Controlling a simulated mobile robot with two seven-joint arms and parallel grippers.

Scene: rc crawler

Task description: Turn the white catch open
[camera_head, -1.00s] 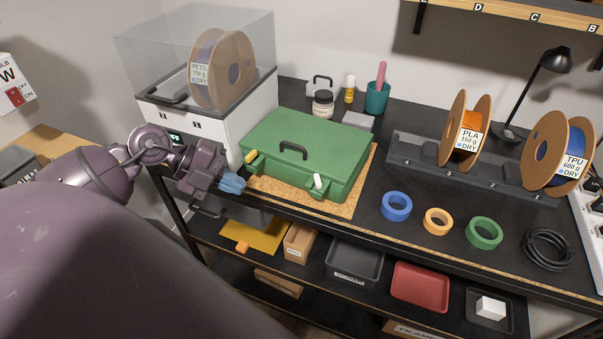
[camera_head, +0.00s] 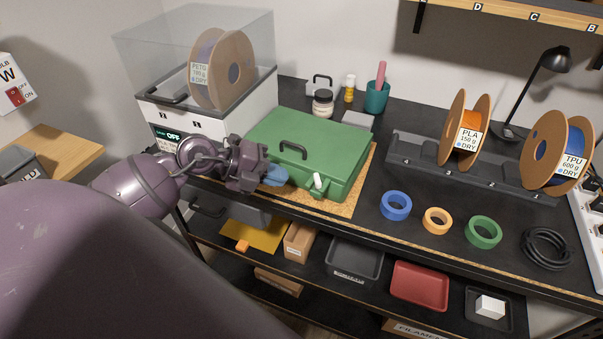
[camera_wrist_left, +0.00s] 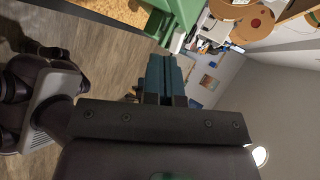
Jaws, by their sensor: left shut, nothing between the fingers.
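The white catch (camera_head: 318,182) is on the front right of the green case (camera_head: 320,143), at the case's front edge. The case is closed, with a dark handle on its lid. My left gripper (camera_head: 276,175), with blue fingertips, is in front of the case, to the left of the white catch and apart from it. Its fingers are shut with nothing between them; they also show in the left wrist view (camera_wrist_left: 165,75), close to the green case (camera_wrist_left: 177,22). The yellow catch at the case's front left is hidden behind my left gripper. My right gripper is not in view.
The case stands on a cork mat (camera_head: 345,205) on the black bench. A white dry box (camera_head: 205,125) stands to the left. Tape rolls, including a blue one (camera_head: 396,205), lie to the right. A lower shelf with trays and boxes is below the front edge.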

